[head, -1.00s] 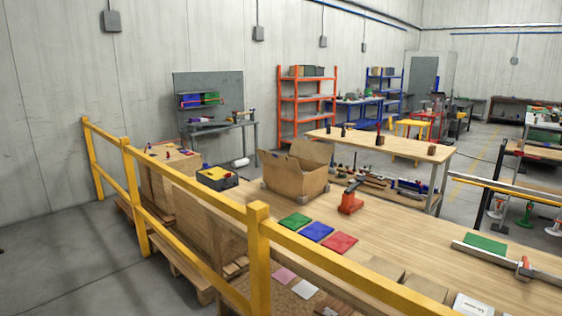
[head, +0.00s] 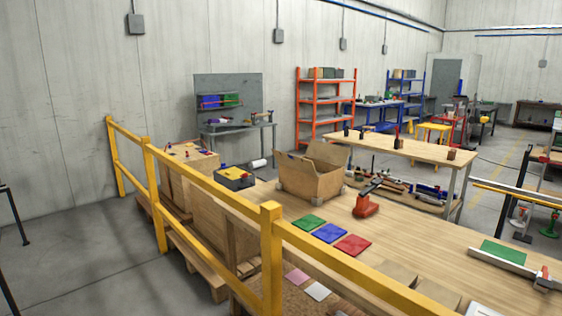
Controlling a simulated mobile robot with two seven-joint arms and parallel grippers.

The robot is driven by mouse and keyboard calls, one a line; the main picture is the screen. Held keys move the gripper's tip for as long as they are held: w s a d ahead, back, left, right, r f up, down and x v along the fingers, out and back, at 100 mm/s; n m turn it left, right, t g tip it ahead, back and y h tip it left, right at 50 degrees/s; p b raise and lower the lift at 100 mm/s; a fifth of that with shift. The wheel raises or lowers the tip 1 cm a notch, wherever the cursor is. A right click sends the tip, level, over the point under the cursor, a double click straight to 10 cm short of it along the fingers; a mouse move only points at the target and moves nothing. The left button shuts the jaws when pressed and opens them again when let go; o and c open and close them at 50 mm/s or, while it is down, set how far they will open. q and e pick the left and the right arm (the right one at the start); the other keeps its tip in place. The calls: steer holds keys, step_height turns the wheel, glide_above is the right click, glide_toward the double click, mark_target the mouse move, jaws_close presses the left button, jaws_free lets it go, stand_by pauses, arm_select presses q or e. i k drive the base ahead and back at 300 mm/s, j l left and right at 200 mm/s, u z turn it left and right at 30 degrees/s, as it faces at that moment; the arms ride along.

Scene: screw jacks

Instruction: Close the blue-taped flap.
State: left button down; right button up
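An open cardboard box (head: 309,181) stands on the long wooden workbench (head: 420,240), with its flaps raised. I cannot make out blue tape on any of its flaps from here. Neither of my grippers shows in the head view.
A yellow railing (head: 272,250) runs between me and the workbench. On the bench are a black and yellow case (head: 235,178), green (head: 309,222), blue (head: 330,233) and red (head: 352,245) squares, and an orange tool (head: 366,205). Bare grey floor (head: 70,260) lies at the left.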

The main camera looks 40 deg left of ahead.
mark_target(304, 166)
steer(key=i+j+z, duration=0.1)
steer(key=j, duration=0.3)
steer(key=i+j+z, duration=0.1)
steer(key=j, duration=0.3)
steer(key=i+j, duration=0.1)
steer(key=j, duration=0.25)
steer(key=i+j, duration=0.1)
steer(key=j, duration=0.3)
steer(key=i+j, duration=0.15)
steer(key=j, duration=0.2)
steer(key=i+j, duration=0.1)
steer(key=j, duration=0.3)
steer(key=i+j, duration=0.1)
steer(key=j, duration=0.25)
